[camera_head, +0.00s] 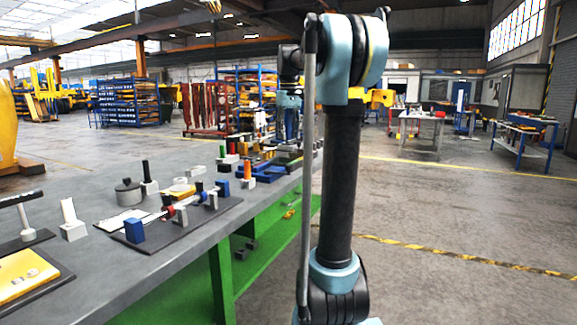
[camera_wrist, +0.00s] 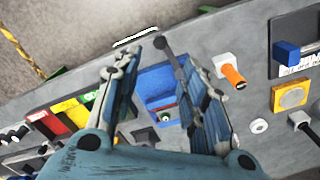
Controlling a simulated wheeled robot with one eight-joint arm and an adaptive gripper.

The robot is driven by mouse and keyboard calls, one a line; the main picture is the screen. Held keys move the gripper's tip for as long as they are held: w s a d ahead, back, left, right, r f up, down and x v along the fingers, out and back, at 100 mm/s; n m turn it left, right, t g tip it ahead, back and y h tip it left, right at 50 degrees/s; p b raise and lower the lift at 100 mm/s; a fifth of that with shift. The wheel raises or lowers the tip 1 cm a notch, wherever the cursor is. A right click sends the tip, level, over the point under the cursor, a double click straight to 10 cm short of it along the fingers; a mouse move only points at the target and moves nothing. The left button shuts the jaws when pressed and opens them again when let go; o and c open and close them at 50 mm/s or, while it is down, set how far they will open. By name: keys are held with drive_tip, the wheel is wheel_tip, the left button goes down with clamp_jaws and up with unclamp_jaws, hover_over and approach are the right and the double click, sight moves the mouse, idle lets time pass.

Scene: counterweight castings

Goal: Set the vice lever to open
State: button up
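In the wrist view, my gripper (camera_wrist: 160,65) is over the workbench with its two fingers spread apart. A blue block-like body (camera_wrist: 158,82) with a dark opening shows between and beyond the fingers; it may be the vice. A thin dark lever with a round black knob (camera_wrist: 160,42) stands near the right finger and runs down behind or along it. I cannot tell whether the finger touches it. In the head view, my gripper (camera_head: 288,112) is small, at the bench's far end, partly behind my arm. The vice and lever cannot be made out clearly there.
The grey bench top (camera_head: 95,180) on a green frame runs along the left. An orange handle on a white block (camera_wrist: 232,76) stands right of the fingers. A dark plate (camera_head: 185,222) with a blue block and bar lies nearer. Coloured bins (camera_wrist: 65,115) lie left.

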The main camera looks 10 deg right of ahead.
wheel_tip(320, 180, down, 12)
drive_tip(key=shift+f, duration=0.2)
drive_tip(key=shift+c, duration=0.3)
clamp_jaws()
